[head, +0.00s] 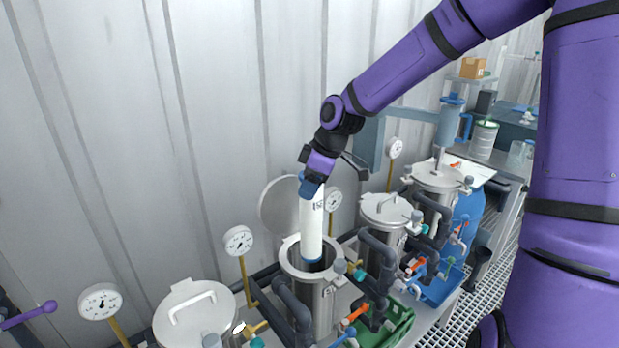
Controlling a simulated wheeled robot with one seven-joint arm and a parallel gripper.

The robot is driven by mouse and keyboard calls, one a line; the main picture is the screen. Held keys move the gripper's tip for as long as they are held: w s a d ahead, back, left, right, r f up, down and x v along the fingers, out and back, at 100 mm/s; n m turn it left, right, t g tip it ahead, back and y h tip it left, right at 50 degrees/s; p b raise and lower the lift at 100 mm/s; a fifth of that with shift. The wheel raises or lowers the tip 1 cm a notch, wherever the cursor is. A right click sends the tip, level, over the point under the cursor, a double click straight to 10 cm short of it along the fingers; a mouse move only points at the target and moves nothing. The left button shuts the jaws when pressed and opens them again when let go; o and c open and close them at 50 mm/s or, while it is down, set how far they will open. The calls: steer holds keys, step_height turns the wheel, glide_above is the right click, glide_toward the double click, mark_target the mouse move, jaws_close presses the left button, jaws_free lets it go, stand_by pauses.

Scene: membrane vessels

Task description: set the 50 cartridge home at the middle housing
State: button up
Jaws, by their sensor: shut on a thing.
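A white cartridge (311,225) with dark print on its side and blue ends hangs nearly upright from my gripper (313,182). My gripper is shut on its blue top end. The middle housing (312,302) is a steel vessel with its round lid (284,204) swung up behind it. The cartridge's lower end is at the open mouth (293,265) of this housing, within the rim as seen from here. I cannot tell how deep it reaches or whether it touches the wall. The print is too small to read surely.
Closed steel housings stand at the front left (195,318) and to the right (386,212). Pressure gauges (239,241) stand along the wall. Dark pipes and orange-handled valves crowd the front. A green crate (398,325) sits at lower right, beside a grated floor (455,325).

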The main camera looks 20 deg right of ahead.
step_height(320, 180, down, 26)
steer(key=shift+r, duration=0.15)
stand_by(3.9)
steer(key=shift+f, duration=0.2)
stand_by(0.7)
steer(key=o, duration=1.4)
steer(key=v, duration=1)
steer(key=shift+s+d+r, duration=0.1)
steer(key=shift+d+r, duration=0.05)
steer(key=shift+r, duration=0.2)
